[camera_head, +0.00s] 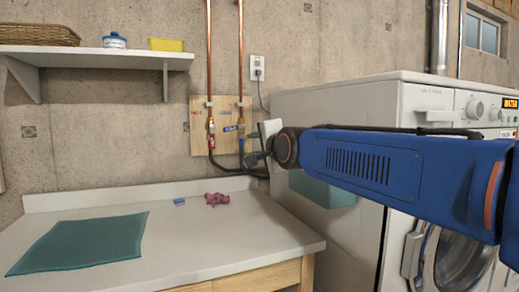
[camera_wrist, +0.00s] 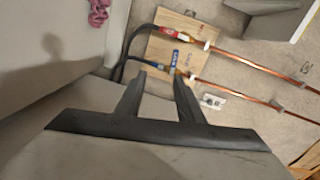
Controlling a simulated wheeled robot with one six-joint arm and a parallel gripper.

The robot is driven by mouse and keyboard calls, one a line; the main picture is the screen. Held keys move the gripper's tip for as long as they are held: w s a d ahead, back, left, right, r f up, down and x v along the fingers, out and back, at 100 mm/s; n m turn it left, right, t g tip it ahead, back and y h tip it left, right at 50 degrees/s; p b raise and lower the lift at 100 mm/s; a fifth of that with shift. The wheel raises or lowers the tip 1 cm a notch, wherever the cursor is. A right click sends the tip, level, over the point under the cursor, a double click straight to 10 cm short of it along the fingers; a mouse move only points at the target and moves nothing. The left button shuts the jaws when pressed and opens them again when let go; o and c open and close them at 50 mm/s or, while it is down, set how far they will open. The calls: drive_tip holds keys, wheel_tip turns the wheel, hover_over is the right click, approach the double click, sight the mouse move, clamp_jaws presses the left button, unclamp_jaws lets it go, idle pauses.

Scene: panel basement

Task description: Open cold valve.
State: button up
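The cold valve (camera_head: 241,144) has a blue handle and sits on the right copper pipe, on a wooden board (camera_head: 198,127) on the wall. In the head view my gripper is partly hidden by my blue arm.
A white washing machine (camera_head: 345,105) stands right of the board. Below is a counter (camera_head: 180,238) with a teal cloth (camera_head: 85,243), a blue block (camera_head: 179,201) and a pink cloth (camera_head: 216,199). Dark hoses (camera_head: 235,170) run under the valves. A shelf (camera_head: 100,57) is upper left.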

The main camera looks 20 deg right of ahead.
drive_tip(key=shift+s+f, duration=0.25)
drive_tip(key=shift+s, duration=0.1)
drive_tip(key=c, duration=0.4)
drive_tip(key=shift+w+r+n, duration=0.1)
drive_tip(key=shift+w+n, duration=0.15)
drive_tip(key=shift+n, duration=0.05)
clamp_jaws()
wheel_tip(320, 180, up, 9)
drive_tip(key=n+t+y, duration=0.1)
drive_tip(key=n+t, duration=0.4)
drive_tip(key=n, duration=1.3)
hover_over(235, 128)
drive_tip(key=s+a, duration=0.3)
drive_tip(key=shift+w+d+f, duration=0.1)
drive_tip(key=shift+d+f, duration=0.05)
drive_tip(key=shift+f, duration=0.9)
drive_tip(key=shift+d+f, duration=0.15)
drive_tip(key=shift+f, duration=0.9)
